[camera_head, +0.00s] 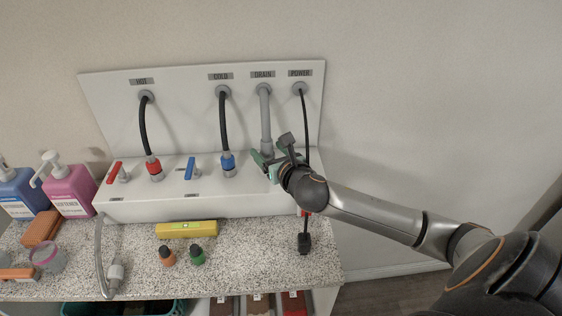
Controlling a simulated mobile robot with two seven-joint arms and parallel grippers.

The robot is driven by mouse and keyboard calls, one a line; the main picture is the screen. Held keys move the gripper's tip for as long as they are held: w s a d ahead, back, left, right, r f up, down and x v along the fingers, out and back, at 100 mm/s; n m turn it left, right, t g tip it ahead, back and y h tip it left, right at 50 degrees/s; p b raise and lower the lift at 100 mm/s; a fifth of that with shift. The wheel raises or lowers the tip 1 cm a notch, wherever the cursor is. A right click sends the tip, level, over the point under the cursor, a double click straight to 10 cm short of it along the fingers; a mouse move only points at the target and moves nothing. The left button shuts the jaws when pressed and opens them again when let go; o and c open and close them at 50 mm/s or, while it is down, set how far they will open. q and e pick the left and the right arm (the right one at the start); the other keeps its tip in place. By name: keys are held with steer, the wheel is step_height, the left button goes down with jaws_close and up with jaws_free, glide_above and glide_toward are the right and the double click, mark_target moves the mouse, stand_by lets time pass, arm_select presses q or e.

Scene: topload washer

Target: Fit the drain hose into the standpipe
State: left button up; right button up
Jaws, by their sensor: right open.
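The grey drain hose (265,115) comes out of the white back panel under the DRAIN label. It runs down to the top of the white box. Its lower end and any standpipe opening there are partly hidden by my right gripper, so I cannot tell whether the end is seated. My right gripper (272,155) is open at the lower end of this hose, with green-tipped fingers; I cannot tell whether they touch it. My left gripper is not in view.
Black hoses run to red (154,168) and blue (228,164) fittings. A black power cord (305,125) hangs right of the drain hose, its plug (304,243) on the speckled counter (260,270).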

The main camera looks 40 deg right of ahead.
steer(key=v, duration=1.1)
steer(key=shift+d, duration=0.1)
